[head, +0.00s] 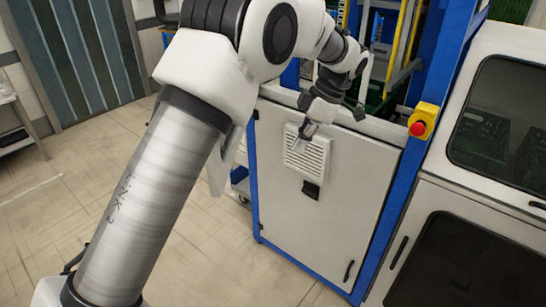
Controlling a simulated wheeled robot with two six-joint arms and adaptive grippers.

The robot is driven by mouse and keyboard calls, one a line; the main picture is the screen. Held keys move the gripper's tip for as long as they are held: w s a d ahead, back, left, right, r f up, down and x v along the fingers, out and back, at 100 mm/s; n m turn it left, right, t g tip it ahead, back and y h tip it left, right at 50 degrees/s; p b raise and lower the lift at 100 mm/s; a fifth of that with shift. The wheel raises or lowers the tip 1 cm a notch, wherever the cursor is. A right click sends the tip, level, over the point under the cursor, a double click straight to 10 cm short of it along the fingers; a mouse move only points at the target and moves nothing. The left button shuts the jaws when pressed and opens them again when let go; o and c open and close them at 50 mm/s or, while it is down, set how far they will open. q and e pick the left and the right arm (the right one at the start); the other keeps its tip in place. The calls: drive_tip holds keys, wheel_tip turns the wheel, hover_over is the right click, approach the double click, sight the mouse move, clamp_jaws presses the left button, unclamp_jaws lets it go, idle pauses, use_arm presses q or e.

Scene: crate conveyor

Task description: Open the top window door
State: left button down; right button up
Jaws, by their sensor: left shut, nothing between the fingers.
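The top window door (472,183) is at the right edge, a white frame around a dark pane, cut off by the picture edge. It looks closed. A small dark handle (537,205) sits at its lower right. Green crates (490,130) show dimly behind the pane. My left gripper (302,134) is shut and empty. It points down in front of a vented grey cabinet, well to the left of the window door. My right gripper is not in view.
The grey cabinet (340,205) has a vent grille (308,158) close to my left gripper. A yellow box with a red button (422,120) is on the blue post between cabinet and window door. A lower dark window (455,265) is below. Open floor (215,250) lies to the left.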

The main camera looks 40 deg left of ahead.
use_arm(q)
drive_tip(key=s+a+f+p, duration=0.3)
drive_tip(key=s+a+f, duration=0.1)
drive_tip(key=a+f, duration=0.1)
drive_tip(key=shift+s+f+p, duration=0.25)
drive_tip(key=shift+p, duration=0.1)
drive_tip(key=shift+w, duration=0.1)
